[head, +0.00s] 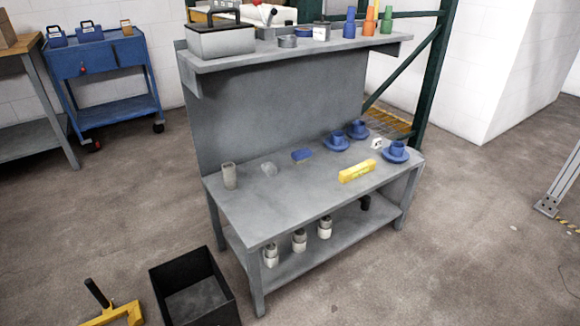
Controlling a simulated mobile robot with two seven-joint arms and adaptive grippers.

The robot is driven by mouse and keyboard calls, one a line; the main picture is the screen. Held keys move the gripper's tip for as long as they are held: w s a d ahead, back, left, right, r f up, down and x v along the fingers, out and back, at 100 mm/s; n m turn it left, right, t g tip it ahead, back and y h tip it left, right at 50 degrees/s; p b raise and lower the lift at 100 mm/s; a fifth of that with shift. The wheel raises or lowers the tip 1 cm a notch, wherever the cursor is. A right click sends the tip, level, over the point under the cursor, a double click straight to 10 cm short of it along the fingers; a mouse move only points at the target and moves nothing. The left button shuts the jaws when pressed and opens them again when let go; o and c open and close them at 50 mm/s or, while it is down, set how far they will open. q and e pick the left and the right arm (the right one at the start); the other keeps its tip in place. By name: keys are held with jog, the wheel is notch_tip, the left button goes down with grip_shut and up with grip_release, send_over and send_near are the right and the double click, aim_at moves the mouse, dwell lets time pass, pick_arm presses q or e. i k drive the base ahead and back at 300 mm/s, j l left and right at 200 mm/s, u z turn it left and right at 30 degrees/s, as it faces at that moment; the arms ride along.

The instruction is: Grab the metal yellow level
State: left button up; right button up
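The yellow level (357,171) lies on the right half of the grey workbench top (290,207), near its front edge. It is a short yellow bar set slightly aslant, with its right end farther back. Nothing touches it that I can see. Neither of my grippers shows in the head view.
Blue cups on saucers (396,152) stand behind and right of the level. A black bin (193,290) and yellow tool (121,314) lie on the floor.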

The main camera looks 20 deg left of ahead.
aim_at(350, 173)
jog(key=u, duration=0.7)
jog(key=i+l+u, duration=0.25)
jog(key=l+u, duration=0.25)
jog(key=l, duration=0.15)
jog(key=i+l+u, duration=0.1)
jog(key=l+u, duration=0.15)
jog(key=l, duration=0.15)
jog(key=i+l+u, duration=0.2)
jog(key=l, duration=0.95)
jog(key=l+u, duration=0.2)
jog(key=l, duration=0.9)
